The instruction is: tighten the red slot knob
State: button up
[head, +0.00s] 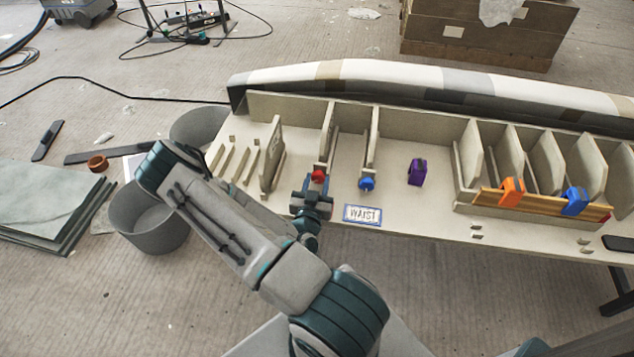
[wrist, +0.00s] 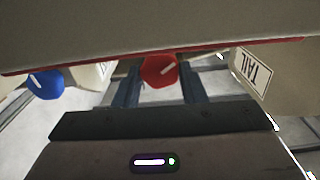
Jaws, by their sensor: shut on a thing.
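The red slot knob (head: 318,176) sits at the front end of a narrow slot in the pale mould bench (head: 410,215). My gripper (head: 314,186) reaches it from the front and is shut on it. In the wrist view, the red knob (wrist: 159,70) shows between the two dark fingers of my gripper (wrist: 160,82), with a short pale mark on its face. Part of the knob is hidden behind a pale red-edged panel (wrist: 150,35) in that view.
A blue knob (head: 367,183) stands close to the right, at the neighbouring slot. A purple clamp (head: 416,172) sits farther right. Orange (head: 512,191) and blue (head: 576,201) clamps grip a wooden strip. A "WAIST" label (head: 362,214) lies in front; grey bins (head: 150,225) stand left.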

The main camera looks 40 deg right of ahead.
jog(key=m+p, duration=0.2)
jog(key=p, duration=0.1)
jog(key=shift+r, duration=0.15)
jog(key=shift+m+p, duration=1.4)
jog(key=shift+m, duration=0.4)
jog(key=shift+f, duration=0.2)
jog(key=o, duration=1)
jog(key=shift+d, duration=0.1)
jog(key=v, duration=1.3)
jog(key=shift+s+a, duration=0.25)
jog(key=shift+a, duration=0.1)
